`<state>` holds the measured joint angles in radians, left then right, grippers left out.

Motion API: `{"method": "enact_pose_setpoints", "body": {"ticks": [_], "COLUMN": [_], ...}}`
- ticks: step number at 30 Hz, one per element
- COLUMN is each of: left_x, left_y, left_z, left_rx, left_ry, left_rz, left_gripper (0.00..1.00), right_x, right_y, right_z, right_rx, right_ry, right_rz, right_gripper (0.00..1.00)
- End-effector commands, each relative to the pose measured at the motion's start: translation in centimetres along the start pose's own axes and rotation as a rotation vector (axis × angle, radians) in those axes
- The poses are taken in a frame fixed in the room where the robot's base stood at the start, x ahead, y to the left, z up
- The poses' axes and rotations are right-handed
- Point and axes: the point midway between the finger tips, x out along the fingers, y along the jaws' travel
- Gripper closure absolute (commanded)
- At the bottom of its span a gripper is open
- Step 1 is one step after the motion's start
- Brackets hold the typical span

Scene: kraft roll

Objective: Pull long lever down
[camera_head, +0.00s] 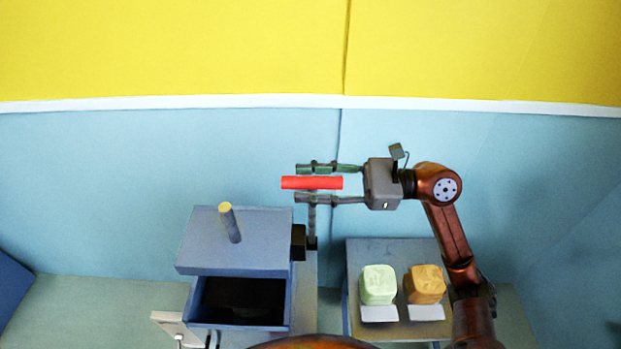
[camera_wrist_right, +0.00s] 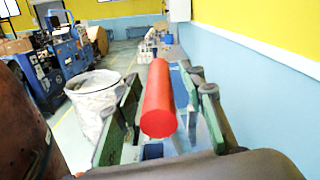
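The long lever's red handle (camera_head: 311,183) lies level on top of a thin grey post (camera_head: 312,222) beside the blue-grey box (camera_head: 235,240). My right gripper (camera_head: 314,184) comes in from the right with its fingers above and below the handle. A small gap shows on each side of the handle, so the gripper looks open around it. In the right wrist view the red handle (camera_wrist_right: 158,100) runs lengthwise between the two green-padded fingers (camera_wrist_right: 165,112), clear of both. My left gripper is not in view.
A yellow-tipped peg (camera_head: 230,222) stands on the box's top, with a dark open compartment (camera_head: 240,300) below. A green block (camera_head: 378,284) and an orange block (camera_head: 425,284) sit on a small table (camera_head: 388,250) at right. A blue wall (camera_head: 150,160) stands behind.

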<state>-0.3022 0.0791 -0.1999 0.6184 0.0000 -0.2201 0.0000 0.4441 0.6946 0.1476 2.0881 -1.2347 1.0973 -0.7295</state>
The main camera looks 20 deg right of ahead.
Motion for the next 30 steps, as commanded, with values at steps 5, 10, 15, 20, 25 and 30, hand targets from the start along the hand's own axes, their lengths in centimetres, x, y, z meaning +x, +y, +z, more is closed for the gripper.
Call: {"method": "enact_pose_setpoints", "body": {"ticks": [5,10,15,20,25,30], "left_x": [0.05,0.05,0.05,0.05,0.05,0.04], "left_y": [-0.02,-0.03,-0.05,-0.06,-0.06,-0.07], "left_z": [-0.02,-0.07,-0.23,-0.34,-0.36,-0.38], "left_rx": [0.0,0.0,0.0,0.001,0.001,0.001], "left_ry": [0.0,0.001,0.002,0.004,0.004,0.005], "left_rz": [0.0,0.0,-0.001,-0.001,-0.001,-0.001], "left_gripper": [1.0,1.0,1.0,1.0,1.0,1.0], "right_x": [0.0,-0.02,-0.03,-0.04,-0.05,-0.05], "right_y": [0.01,0.01,0.0,0.0,-0.01,-0.01], "right_z": [-0.06,-0.06,-0.06,-0.06,-0.06,-0.05], "right_rx": [0.0,0.0,0.001,0.001,0.001,0.001], "right_ry": [0.0,0.0,0.0,0.0,0.0,0.0], "right_rz": [0.0,0.0,0.0,0.0,0.0,-0.001], "right_gripper": [0.63,0.74,0.86,0.97,1.0,1.0]}}
